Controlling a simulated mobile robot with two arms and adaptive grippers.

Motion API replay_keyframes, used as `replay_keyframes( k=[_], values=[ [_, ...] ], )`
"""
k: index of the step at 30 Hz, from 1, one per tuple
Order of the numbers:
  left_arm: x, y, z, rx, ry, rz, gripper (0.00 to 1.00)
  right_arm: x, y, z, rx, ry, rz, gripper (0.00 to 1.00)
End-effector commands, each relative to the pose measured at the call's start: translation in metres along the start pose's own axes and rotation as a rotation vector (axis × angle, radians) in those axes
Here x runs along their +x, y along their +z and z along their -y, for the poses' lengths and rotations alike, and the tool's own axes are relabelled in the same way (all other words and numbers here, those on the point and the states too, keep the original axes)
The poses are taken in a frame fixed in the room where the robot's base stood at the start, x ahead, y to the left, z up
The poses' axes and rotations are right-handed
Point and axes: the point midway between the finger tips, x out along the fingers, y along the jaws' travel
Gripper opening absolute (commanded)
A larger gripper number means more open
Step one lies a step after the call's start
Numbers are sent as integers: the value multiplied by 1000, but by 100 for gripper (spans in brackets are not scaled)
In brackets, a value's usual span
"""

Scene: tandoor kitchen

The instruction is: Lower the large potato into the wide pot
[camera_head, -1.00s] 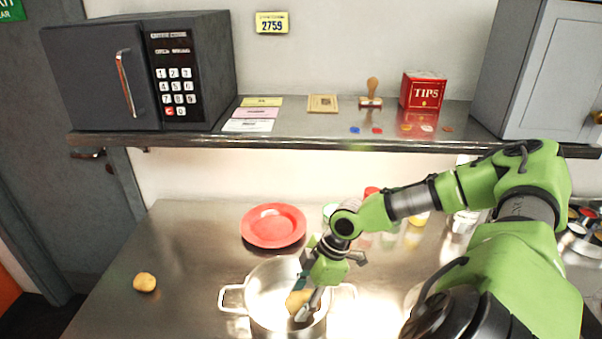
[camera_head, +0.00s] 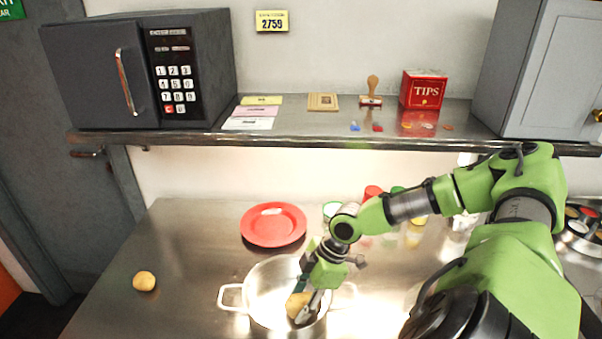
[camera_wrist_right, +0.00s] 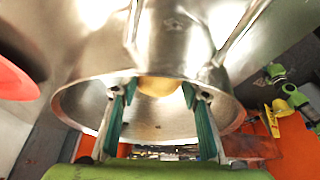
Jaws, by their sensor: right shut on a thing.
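The wide pot (camera_head: 254,292) is a light metal pot with a loop handle on its left, standing on the steel counter. My right gripper (camera_head: 306,304) reaches down inside its mouth from the upper right. It is shut on the large potato (camera_head: 295,303), a yellow-brown lump at the pot's right inner side. In the right wrist view the potato (camera_wrist_right: 158,86) sits between the teal fingers of my gripper (camera_wrist_right: 158,92), partly hidden, with the pot rim (camera_wrist_right: 75,92) around them. I cannot tell whether the potato touches the pot's bottom. My left gripper is not in view.
Another potato (camera_head: 144,281) lies on the counter (camera_head: 185,245) at the left. A red plate (camera_head: 273,226) lies behind the pot. Jars with coloured lids (camera_head: 372,192) stand behind my right arm. A steel shelf (camera_head: 330,141) spans above. The counter left of the pot is mostly clear.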

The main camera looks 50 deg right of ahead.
Motion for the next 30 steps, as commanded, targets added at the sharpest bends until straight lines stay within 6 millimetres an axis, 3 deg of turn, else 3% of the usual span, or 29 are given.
replay_keyframes(
  k=[22,23,24,30],
  values=[
    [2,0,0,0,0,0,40,7,3,0,0,0,0,17],
    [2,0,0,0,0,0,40,7,3,0,0,0,0,49],
    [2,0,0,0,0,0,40,7,3,0,0,0,0,59],
    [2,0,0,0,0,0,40,7,3,0,0,0,0,61]
  ],
)
